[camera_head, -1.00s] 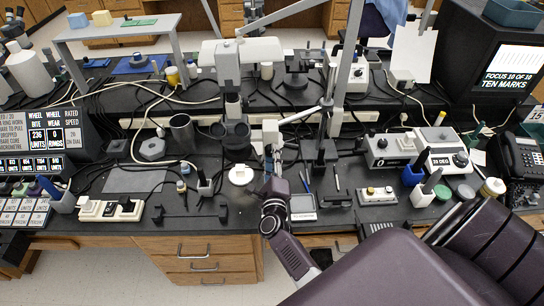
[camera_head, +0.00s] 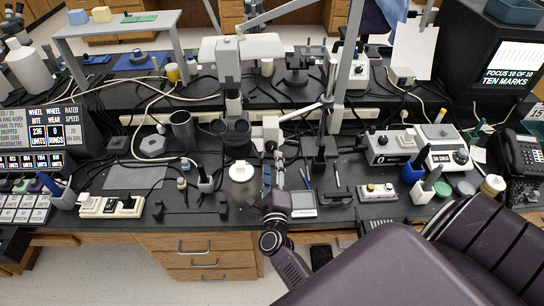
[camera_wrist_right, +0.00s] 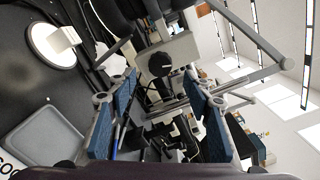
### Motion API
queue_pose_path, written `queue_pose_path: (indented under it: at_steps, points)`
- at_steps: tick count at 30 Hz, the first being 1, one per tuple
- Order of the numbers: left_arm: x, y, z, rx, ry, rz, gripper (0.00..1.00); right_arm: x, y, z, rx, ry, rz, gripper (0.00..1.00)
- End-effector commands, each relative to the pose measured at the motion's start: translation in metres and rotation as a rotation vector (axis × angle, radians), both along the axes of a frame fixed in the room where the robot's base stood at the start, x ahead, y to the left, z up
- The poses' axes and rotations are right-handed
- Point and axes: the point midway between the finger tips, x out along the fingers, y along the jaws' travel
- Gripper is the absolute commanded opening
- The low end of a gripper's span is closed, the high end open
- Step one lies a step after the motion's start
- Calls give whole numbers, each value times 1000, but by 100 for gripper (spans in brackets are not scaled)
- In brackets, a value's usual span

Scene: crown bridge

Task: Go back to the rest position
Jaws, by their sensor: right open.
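My right gripper (camera_head: 274,168) is over the front middle of the dark workbench (camera_head: 232,216), just right of a round white disc (camera_head: 241,172). In the right wrist view my right gripper (camera_wrist_right: 165,95) has its two blue-padded fingers apart, with nothing held between them. The white disc with a raised block (camera_wrist_right: 52,45) shows at the upper left of that view. A small flat device with a pale screen (camera_head: 303,203) lies right of the gripper in the head view. My left gripper is not in view.
A microscope (camera_head: 228,75) stands behind the gripper, with a metal pole (camera_head: 343,65) to its right.

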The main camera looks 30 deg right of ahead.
Motion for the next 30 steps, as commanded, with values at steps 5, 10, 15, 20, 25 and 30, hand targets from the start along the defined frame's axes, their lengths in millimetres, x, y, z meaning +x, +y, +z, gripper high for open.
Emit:
queue_pose_path:
  at_steps: [5, 10, 15, 20, 25, 30]
  points:
    - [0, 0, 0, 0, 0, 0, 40, -16, 10, 0, 0, 0, 0, 46]
    - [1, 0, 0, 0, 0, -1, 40, -18, 12, 0, 1, -1, 0, 46]
    - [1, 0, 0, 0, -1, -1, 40, -18, 12, 0, 1, -1, 0, 46]
    - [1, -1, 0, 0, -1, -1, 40, -18, 11, 0, 1, -1, 0, 46]
    - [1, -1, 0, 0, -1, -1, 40, -15, 17, 3, -22, 12, 31, 46]
    - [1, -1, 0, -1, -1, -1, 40, 0, 58, 18, -189, 110, 241, 46]
